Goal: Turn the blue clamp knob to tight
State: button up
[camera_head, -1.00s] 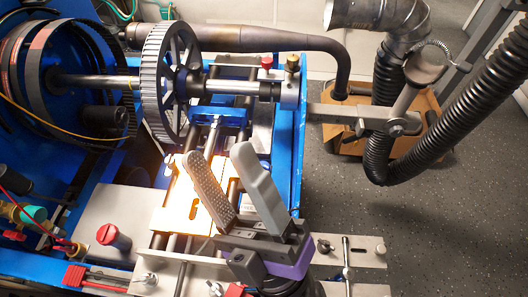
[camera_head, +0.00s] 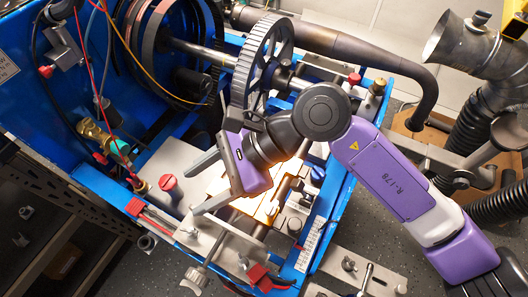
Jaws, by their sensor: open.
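A small blue knob (camera_head: 318,173) shows at the right side of the blue machine frame, just right of the lit plates. I take it for the clamp knob, but its marking is too small to read. My gripper (camera_head: 191,191) is open and empty, with its two grey fingers spread and pointing left. It is over the left part of the bench, apart from the blue knob, which lies to the right of the purple gripper body. My wrist and arm cover part of the lit plates and rails.
A red knob (camera_head: 168,185) stands on the grey plate, close to my fingertips in the picture. A toothed wheel (camera_head: 262,62) on a shaft is behind my wrist. Red clamps (camera_head: 258,275) sit along the front edge. Black hoses and a metal duct (camera_head: 462,48) are at the right.

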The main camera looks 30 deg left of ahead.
jog(key=w+d+f+n+t+h, duration=0.1)
jog(key=w+d+f+t+h, duration=0.25)
jog(key=w+d, duration=0.45)
jog(key=n+t+h+p, duration=0.1)
jog(key=t+h+p, duration=0.15)
jog(key=h, duration=0.25)
send_near(321, 170)
jog(key=shift+s+d+t+b, duration=0.1)
jog(key=shift+s+t+b, duration=0.35)
jog(key=shift+s, duration=0.25)
jog(key=shift+f+p, duration=0.9)
jog(key=shift+f, duration=2.95)
grip_shut()
